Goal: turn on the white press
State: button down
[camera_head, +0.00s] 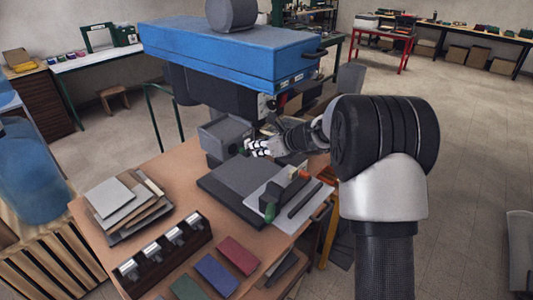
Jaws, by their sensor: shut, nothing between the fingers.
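A large machine with a blue top housing (230,50) and a dark body stands at the back of the brown table; this looks like the press, though the housing is blue, not white. Small controls, one of them reddish (270,104), show on its front right under the housing. My gripper (255,149) is shut and empty, just in front of the machine's lower grey part and below those controls. I cannot tell if it touches anything. My arm comes in from the right and hides part of the machine's right side.
A dark flat plate (239,184) and a light board (282,212) with dark and orange parts lie below my gripper. Stacked sheets (110,198), a black rack (165,254) and coloured swatches (238,255) cover the table's front. Open floor lies to the right.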

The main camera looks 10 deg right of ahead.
jog(key=shift+w, duration=0.15)
jog(key=p, duration=0.3)
jog(key=r+p, duration=0.1)
jog(key=p, duration=0.2)
jog(key=shift+w+a+r+g+h, duration=0.1)
jog(key=shift+w+a+g+h, duration=0.2)
jog(key=shift+g, duration=0.1)
jog(key=shift+r+p, duration=0.45)
jog(key=shift+p, duration=0.3)
jog(key=shift+d, duration=0.15)
